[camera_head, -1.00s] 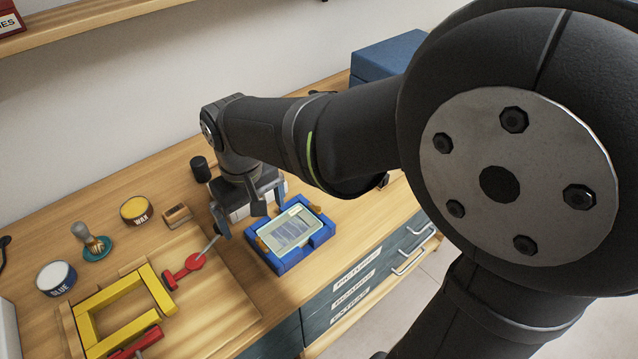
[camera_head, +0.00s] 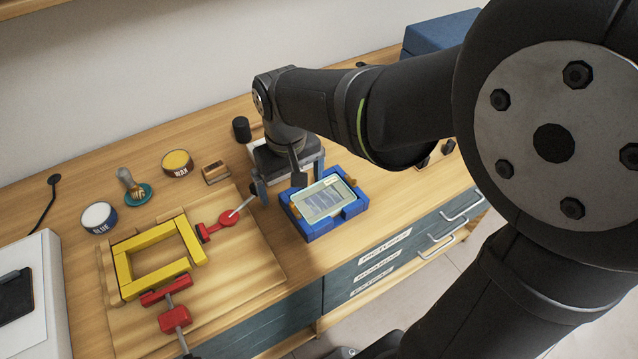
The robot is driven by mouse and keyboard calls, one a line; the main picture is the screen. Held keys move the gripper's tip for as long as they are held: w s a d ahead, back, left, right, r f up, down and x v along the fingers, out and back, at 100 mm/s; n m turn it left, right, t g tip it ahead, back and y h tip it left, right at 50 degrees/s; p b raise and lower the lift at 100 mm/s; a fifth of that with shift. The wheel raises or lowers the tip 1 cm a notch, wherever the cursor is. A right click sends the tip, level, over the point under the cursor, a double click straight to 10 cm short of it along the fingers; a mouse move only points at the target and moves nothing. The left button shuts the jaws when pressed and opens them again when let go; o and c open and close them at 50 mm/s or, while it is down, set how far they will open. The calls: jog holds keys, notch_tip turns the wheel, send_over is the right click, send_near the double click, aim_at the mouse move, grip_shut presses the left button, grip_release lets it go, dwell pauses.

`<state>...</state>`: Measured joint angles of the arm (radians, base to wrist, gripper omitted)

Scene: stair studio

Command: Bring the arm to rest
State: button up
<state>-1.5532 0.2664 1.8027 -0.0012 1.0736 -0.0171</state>
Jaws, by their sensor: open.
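My arm reaches in from the right over the wooden workbench (camera_head: 398,215). My gripper (camera_head: 291,180) points down just behind a blue cradle (camera_head: 312,232). Its fingers are apart, and I see nothing held between them, though the wrist hides part of that space. A pale framed panel (camera_head: 328,200) with a dark striped picture lies in the cradle. The gripper overlaps the cradle's back edge in this view, so I cannot tell whether they touch.
Left of the gripper, a yellow frame (camera_head: 128,283) with red clamps (camera_head: 173,318) lies on a wooden board (camera_head: 240,287). A wax tin (camera_head: 177,163), a blue tin (camera_head: 99,217), a brush (camera_head: 130,184) and a black cylinder (camera_head: 241,129) stand behind. A blue box (camera_head: 440,30) is at back right.

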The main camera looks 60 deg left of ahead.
dwell(0.3)
notch_tip(320, 180, up, 10)
dwell(0.5)
jog(key=shift+c, duration=0.2)
